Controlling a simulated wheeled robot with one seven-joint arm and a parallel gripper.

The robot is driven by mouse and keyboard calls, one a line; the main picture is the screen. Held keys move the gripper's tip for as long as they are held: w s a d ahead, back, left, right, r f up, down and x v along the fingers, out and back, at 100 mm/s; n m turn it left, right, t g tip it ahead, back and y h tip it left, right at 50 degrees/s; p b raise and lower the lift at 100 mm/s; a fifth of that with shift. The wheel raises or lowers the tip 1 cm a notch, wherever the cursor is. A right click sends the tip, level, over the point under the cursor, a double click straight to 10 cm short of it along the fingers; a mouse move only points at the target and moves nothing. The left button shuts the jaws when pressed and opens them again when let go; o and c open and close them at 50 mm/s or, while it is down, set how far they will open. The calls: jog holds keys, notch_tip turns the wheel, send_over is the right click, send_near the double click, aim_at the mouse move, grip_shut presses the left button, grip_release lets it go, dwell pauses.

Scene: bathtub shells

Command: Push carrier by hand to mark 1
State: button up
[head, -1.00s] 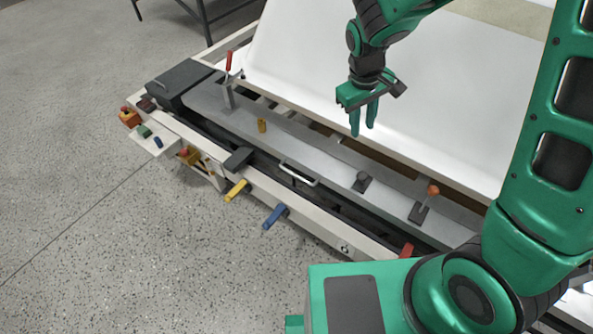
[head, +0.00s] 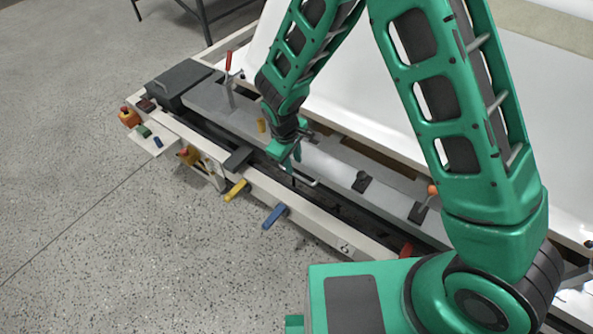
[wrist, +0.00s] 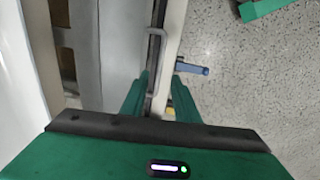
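The carrier appears to be the long grey plate (head: 335,170) lying along the machine's front side. A pale bar handle (head: 308,181) stands on its front edge, its left part hidden by my gripper. My gripper (head: 292,170) points down at the left end of this handle. In the wrist view my gripper (wrist: 160,98) has its two green fingers apart with nothing held between them. The handle (wrist: 154,34) lies ahead of the fingertips there. I cannot tell whether a finger touches it. I cannot make out which marking is mark 1.
A red-handled clamp (head: 229,78) and an orange-knobbed lever (head: 424,204) stand up from the plate. Yellow (head: 236,190) and blue (head: 275,215) levers stick out in front. The large white shell (head: 395,95) lies behind. The speckled floor in front is clear.

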aim_at(297, 175)
jog(key=f, duration=0.4)
jog(key=w+f, duration=0.1)
jog(key=f, duration=0.1)
jog(key=shift+d+f, duration=0.2)
jog(key=shift+d, duration=0.2)
jog(key=shift+c, duration=0.3)
grip_shut()
jog(key=shift+d, duration=0.1)
